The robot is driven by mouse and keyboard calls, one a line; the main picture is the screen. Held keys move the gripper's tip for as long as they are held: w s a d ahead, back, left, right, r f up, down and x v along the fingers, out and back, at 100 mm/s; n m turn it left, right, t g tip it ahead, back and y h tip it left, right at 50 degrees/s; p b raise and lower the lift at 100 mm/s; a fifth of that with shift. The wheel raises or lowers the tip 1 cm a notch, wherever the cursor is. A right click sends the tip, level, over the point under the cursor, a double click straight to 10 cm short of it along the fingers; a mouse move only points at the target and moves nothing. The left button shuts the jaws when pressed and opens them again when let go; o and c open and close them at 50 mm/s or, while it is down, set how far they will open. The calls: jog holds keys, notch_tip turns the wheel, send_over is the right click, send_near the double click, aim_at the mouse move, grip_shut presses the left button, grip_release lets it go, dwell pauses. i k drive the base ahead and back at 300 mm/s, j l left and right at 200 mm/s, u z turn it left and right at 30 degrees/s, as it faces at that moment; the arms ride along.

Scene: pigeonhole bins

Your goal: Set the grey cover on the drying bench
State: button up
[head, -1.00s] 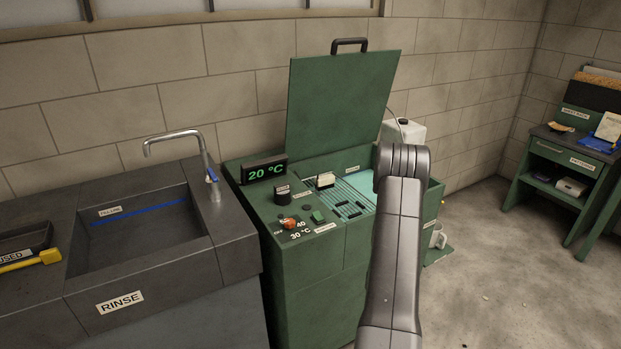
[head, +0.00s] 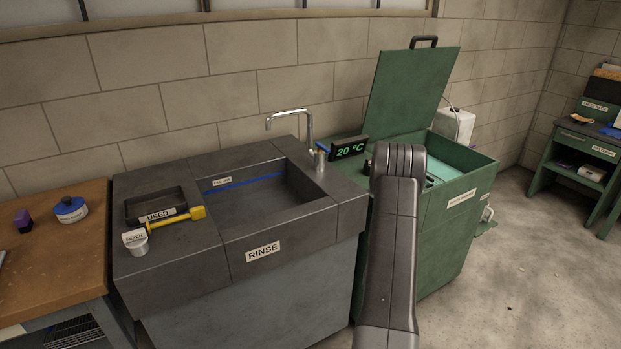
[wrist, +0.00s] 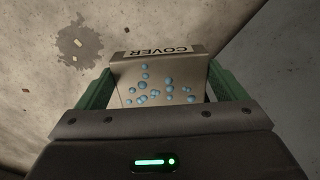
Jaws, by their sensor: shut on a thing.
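In the wrist view a grey cover (wrist: 160,75) labelled "COVER" sits between the two green fingers of my gripper (wrist: 158,88). Blue droplets dot its face. The gripper is shut on it and holds it above the concrete floor. In the head view my arm rises at the centre right, and the gripper and cover are hidden behind it. No bench labelled as the drying bench can be made out; a wooden bench (head: 55,245) stands at the left edge, and a green bench (head: 585,150) stands at the far right.
A dark sink unit (head: 263,251) marked "RINSE" stands at the centre left, with a tap and a "USED" tray (head: 155,206). A green tank cabinet (head: 445,215) with a raised lid (head: 410,90) stands behind my arm. Open floor (head: 510,290) lies at the right.

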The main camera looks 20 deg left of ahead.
aim_at(50, 267)
jog(key=k+j, duration=0.65)
jog(key=j, duration=0.3)
jog(key=k+j, duration=0.35)
jog(key=j, duration=0.1)
